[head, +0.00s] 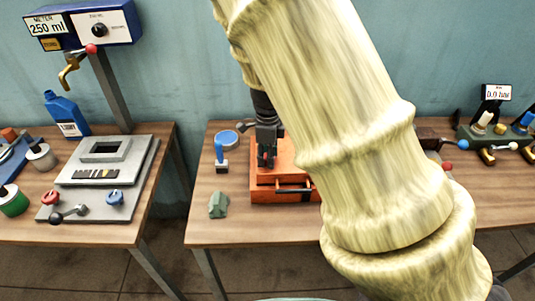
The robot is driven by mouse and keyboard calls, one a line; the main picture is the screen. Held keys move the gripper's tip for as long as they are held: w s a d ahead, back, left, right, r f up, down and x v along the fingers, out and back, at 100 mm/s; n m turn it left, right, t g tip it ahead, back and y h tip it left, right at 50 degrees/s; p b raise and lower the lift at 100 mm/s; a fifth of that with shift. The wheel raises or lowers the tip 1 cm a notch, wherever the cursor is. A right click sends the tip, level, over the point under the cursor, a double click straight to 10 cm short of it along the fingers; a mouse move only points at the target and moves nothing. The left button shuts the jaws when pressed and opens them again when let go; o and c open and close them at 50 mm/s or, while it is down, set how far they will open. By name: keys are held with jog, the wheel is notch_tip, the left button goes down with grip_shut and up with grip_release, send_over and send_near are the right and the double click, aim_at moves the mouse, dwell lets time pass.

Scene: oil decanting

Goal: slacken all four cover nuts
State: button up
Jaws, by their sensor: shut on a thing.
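My gripper (266,158) is dark and points down at the upper left part of an orange box (264,196) on the middle table. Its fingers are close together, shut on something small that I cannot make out. The box has a dark handle (293,190) at its front. My pale arm covers the box's right side. I cannot make out any cover nuts clearly. A grey plate with a raised square frame (104,150) lies on the left table, with a red knob (50,198) and a blue knob (115,197) in front.
Left of the box are a blue-handled stamp-like thing (220,158), a blue round dish (227,139) and a green lump (218,205). A blue bottle (66,115) and a meter (85,25) stand at left. A dark rack (490,128) is at right. A gap separates the left and middle tables.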

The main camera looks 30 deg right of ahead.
jog(key=n+p, duration=0.2)
jog(key=n, duration=0.5)
jog(key=shift+s, duration=0.1)
jog(key=n+p, duration=0.1)
jog(key=n, duration=0.2)
jog(key=shift+n, duration=0.4)
jog(key=n, duration=0.3)
jog(key=shift+n+p, duration=0.3)
jog(key=shift+p, duration=0.1)
jog(key=n, duration=0.4)
jog(key=shift+s+p, duration=0.1)
jog(key=shift+p, duration=0.2)
jog(key=shift+n, duration=2.1)
jog(key=o, duration=1)
jog(key=shift+d, duration=0.1)
